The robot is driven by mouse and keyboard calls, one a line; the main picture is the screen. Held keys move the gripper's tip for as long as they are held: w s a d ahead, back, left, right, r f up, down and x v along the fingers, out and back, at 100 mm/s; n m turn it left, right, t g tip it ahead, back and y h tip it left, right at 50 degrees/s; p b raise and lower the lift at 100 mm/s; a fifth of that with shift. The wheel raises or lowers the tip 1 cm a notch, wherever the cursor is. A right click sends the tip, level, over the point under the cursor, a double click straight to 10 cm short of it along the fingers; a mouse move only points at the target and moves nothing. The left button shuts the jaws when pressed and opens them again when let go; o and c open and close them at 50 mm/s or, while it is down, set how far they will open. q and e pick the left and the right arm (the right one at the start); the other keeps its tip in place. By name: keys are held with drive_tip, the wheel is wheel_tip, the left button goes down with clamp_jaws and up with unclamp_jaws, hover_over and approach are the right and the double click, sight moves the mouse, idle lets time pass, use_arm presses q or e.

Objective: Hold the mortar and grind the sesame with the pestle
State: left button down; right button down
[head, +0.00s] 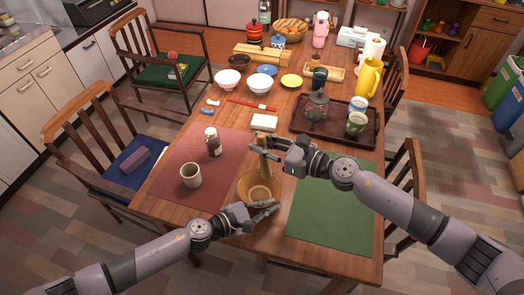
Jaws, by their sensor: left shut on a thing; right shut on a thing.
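The mortar (251,187) is a brown bowl near the front middle of the table, between the red mat and the green mat. My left gripper (270,208) is shut on the mortar's near rim. The wooden pestle (262,165) stands nearly upright with its lower end in the mortar. My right gripper (259,146) is shut on the pestle's upper part, above the mortar. Sesame inside the mortar is too small to tell.
A beige cup (191,175) and a small jar (212,142) stand on the red mat (165,178) to the left. A white box (264,123) lies just behind the pestle. The green mat (330,215) is clear.

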idle(0.3)
use_arm(q)
drive_tip(key=c, duration=1.7)
unclamp_jaws()
drive_tip(key=shift+a, duration=0.1)
drive_tip(key=v, duration=1.1)
drive_tip(key=shift+s+a+r, duration=0.15)
drive_tip(key=shift+s+a, duration=0.05)
drive_tip(key=shift+s, duration=0.05)
drive_tip(key=shift+a+r, duration=0.1)
